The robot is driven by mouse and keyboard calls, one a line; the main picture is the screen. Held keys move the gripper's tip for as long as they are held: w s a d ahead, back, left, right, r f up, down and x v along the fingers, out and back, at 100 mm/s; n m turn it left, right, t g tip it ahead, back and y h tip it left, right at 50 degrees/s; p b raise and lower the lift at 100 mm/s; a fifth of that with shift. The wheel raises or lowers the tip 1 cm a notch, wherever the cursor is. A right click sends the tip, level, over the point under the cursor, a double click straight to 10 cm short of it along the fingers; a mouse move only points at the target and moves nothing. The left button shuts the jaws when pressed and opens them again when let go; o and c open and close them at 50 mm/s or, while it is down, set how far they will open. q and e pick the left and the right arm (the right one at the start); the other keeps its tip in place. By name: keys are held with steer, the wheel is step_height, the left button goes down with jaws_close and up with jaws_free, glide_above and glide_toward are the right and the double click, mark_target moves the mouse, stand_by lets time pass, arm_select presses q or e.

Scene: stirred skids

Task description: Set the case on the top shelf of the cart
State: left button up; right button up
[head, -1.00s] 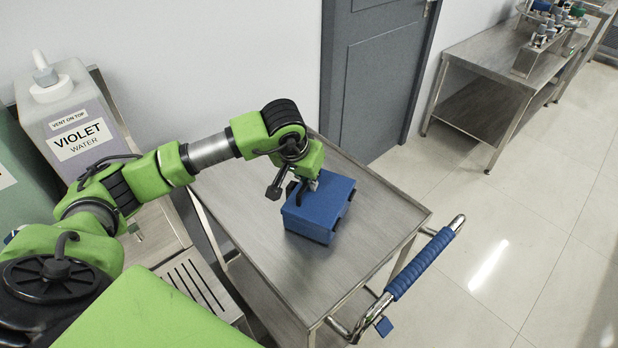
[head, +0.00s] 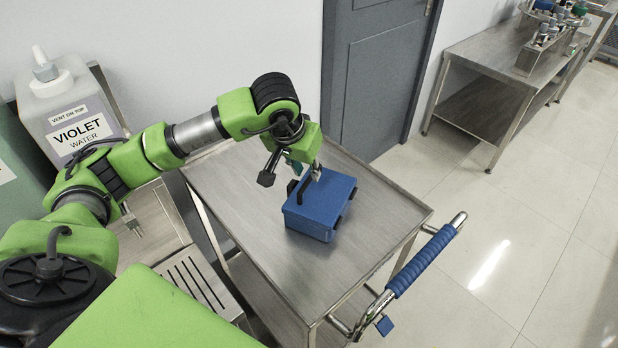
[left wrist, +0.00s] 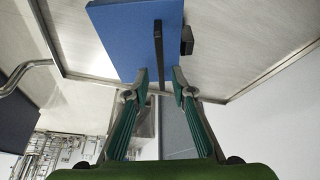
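The blue case (head: 322,204) sits flat on the bare steel top shelf (head: 265,240) of the cart, with its black handle standing up. My left gripper (head: 308,172) is just above and behind the case. In the left wrist view, the case (left wrist: 125,35) shows at the top with its handle (left wrist: 158,45) end-on. My left gripper (left wrist: 161,88) is open there, its two green-padded fingers apart with the lower end of the handle between them and nothing gripped. My right gripper is out of view.
The cart's blue-sleeved push handle (head: 422,262) sticks out at the right front. A container labelled violet water (head: 72,125) stands at the left. A grey door (head: 375,70) is behind the cart. A steel bench (head: 490,80) stands at the back right. Open floor lies right of the cart.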

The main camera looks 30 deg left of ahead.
arm_select(q)
steer(key=v, duration=0.7)
steer(key=shift+b, duration=0.3)
steer(key=shift+f, duration=0.15)
